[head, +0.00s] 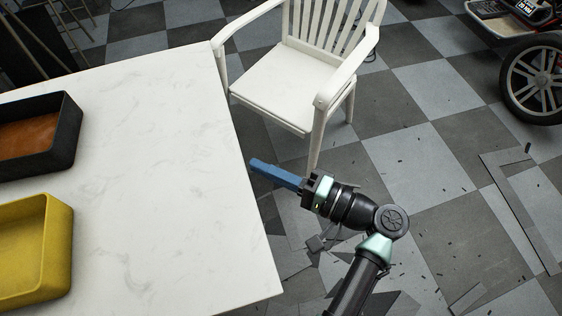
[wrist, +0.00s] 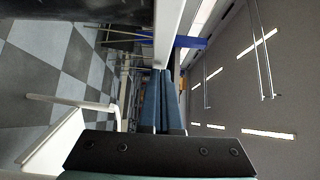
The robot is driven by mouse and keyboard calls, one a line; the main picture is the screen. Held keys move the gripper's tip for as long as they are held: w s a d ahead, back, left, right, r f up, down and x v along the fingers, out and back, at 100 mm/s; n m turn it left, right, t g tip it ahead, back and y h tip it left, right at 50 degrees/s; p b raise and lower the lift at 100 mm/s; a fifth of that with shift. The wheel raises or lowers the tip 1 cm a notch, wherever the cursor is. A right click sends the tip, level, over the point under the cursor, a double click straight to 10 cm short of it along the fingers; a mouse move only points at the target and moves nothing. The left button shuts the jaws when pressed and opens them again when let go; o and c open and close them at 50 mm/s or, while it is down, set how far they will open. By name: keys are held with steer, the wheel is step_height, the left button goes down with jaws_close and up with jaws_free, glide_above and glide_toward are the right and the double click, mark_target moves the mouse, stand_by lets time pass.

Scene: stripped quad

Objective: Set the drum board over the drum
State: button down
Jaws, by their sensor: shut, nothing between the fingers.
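My gripper (head: 252,163) is shut and empty. Its blue fingers point left in the head view, with the tips at the right edge of the white table. The closed fingers (wrist: 162,75) also show in the wrist view, pointing along the table's edge. I cannot make out a drum or a drum board in either view. A black tray (head: 70,133) with a brown inside and a yellow tray (head: 58,240) stand on the table at the left, both cut off by the picture's edge.
The white marble table (head: 160,180) is bare between the trays and its right edge. A white armchair (head: 275,85) stands close behind the table's right corner. A wheeled vehicle (head: 540,80) is at the far right. Flat debris (head: 520,210) lies on the checkered floor.

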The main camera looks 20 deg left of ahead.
mark_target(150, 200)
steer(key=shift+s+a, duration=0.1)
stand_by(0.3)
steer(key=s+a+p, duration=0.1)
steer(key=s+a, duration=0.2)
steer(key=a, duration=0.2)
steer(key=s+a+p, duration=0.2)
steer(key=s+a, duration=0.2)
steer(key=a, duration=0.2)
steer(key=s+a+p, duration=0.2)
steer(key=s+a, duration=0.2)
steer(key=a, duration=0.1)
steer(key=shift+s+a, duration=0.15)
steer(key=shift+a, duration=0.1)
